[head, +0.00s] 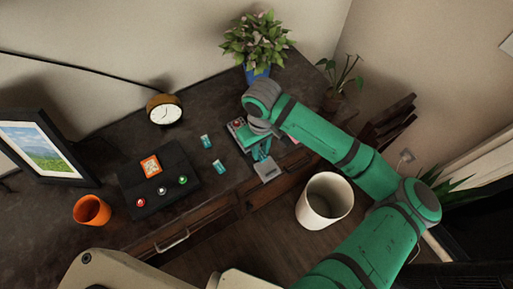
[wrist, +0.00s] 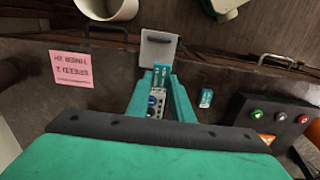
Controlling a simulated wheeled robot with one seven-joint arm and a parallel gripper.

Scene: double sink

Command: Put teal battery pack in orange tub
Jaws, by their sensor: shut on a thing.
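My gripper (head: 262,150) reaches down over the desk at a grey device (head: 236,131) with a red button. In the wrist view its fingers (wrist: 162,76) are closed on a teal battery pack (wrist: 161,70) with pale marks. The pack is at the device's end, beside a grey flap (wrist: 158,48); whether it is still inside the device is unclear. Two other teal packs lie on the desk, one farther back (head: 206,141) and one nearer (head: 219,168); the wrist view shows one loose pack (wrist: 206,97). The orange tub (head: 91,211) stands at the desk's left, upright and open-topped.
A black control box (head: 158,180) with coloured buttons stands between the tub and the packs. A clock (head: 164,110), picture frame (head: 40,147) and potted plant (head: 257,72) stand along the back. A white bin (head: 325,200) is on the floor. A pink note (wrist: 72,68) lies beside the device.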

